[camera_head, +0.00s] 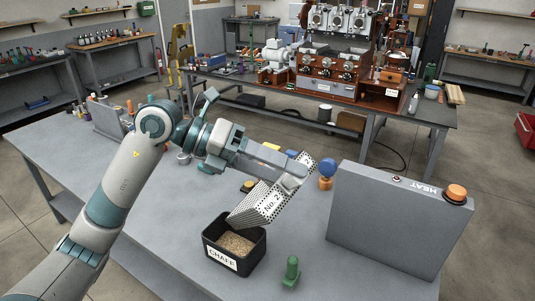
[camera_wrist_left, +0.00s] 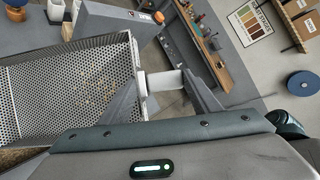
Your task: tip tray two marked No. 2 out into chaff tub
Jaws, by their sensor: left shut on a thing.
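The perforated metal tray marked No. 2 (camera_head: 268,204) is steeply tilted, its low end over the chaff tub. My left gripper (camera_head: 292,176) is shut on the tray at its upper end. My right gripper is out of view.
A grey box marked HEAT (camera_head: 385,225) with an orange knob stands close right of the tray. A green-handled item (camera_head: 291,271) stands right of the tub, and a blue-topped one (camera_head: 327,168) behind. The left part of the grey table (camera_head: 60,150) is fairly clear.

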